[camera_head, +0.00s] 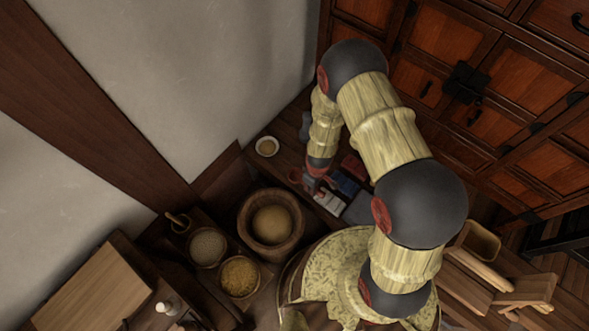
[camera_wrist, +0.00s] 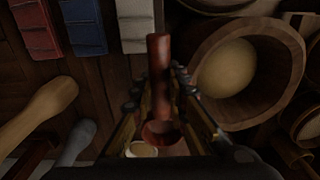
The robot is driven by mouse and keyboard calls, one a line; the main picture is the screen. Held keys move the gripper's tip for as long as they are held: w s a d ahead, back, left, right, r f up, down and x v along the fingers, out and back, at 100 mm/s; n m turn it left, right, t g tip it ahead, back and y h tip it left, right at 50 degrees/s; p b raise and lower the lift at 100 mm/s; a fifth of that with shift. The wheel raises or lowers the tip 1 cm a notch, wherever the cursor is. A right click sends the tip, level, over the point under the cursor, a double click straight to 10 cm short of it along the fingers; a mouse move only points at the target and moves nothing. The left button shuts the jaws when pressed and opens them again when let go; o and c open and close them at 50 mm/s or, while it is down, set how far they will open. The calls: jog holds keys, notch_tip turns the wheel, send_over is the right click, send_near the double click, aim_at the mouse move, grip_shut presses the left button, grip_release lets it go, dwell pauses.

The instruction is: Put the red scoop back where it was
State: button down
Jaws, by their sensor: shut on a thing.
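The red scoop (camera_wrist: 159,62) is held between the fingers of my gripper (camera_wrist: 160,92) in the wrist view. Its dark red handle points toward the top of the picture and its round bowl lies toward the bottom, close to the palm. In the head view my gripper (camera_head: 312,183) is over the narrow dark bench by the wall, and a reddish bit beside it (camera_head: 295,175) looks like part of the scoop. The arm hides most of the gripper there. A small pale dish with tan contents (camera_wrist: 141,150) shows below the scoop's bowl, partly covered.
A wooden tub with a pale mound (camera_head: 270,202) stands beside the bench. Red (camera_wrist: 35,28), blue (camera_wrist: 84,26) and white (camera_wrist: 134,25) blocks lie near the gripper. A white dish (camera_head: 267,146) sits at the bench's far end. Grain bowls (camera_head: 239,277) stand lower left.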

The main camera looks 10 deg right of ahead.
jog(key=w+a+f, duration=0.1)
jog(key=w+f, duration=0.2)
jog(key=w, duration=0.1)
jog(key=w+a+f+b, duration=0.1)
jog(key=w+f, duration=0.2)
jog(key=w+a+f+b, duration=0.1)
jog(key=w+f, duration=0.2)
jog(key=w, duration=0.1)
jog(key=shift+w+a, duration=0.15)
jog(key=shift+w, duration=0.15)
jog(key=shift+w+f, duration=0.1)
jog(key=shift+w, duration=0.05)
notch_tip(320, 180, down, 3)
jog(key=shift+w+f+b, duration=0.15)
jog(key=shift+f+b, duration=0.05)
jog(key=shift+b, duration=0.8)
jog(key=shift+r, duration=0.1)
